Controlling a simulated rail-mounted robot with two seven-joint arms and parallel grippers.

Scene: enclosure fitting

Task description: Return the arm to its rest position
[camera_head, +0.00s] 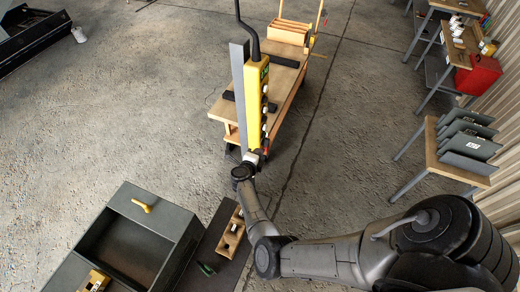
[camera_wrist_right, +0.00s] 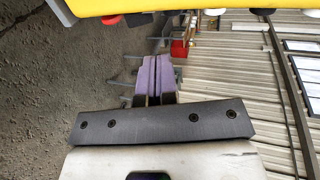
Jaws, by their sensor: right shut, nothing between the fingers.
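My right arm (camera_head: 320,258) reaches from the lower right to the middle of the head view. My right gripper (camera_head: 252,157) is at its far end, just below the lower end of a yellow hanging control box (camera_head: 253,105). In the right wrist view, the purple fingers of the right gripper (camera_wrist_right: 155,75) lie side by side, shut and empty. The yellow box (camera_wrist_right: 225,4) crosses the top of that view, apart from the fingers; I cannot tell the exact distance. My left gripper is not in view.
A grey enclosure (camera_head: 155,212) stands open at the lower left. A wooden bench (camera_head: 285,82) stands behind the control box. Side tables (camera_head: 430,160) and a red box (camera_head: 478,75) line the right wall. The floor at left is mostly clear.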

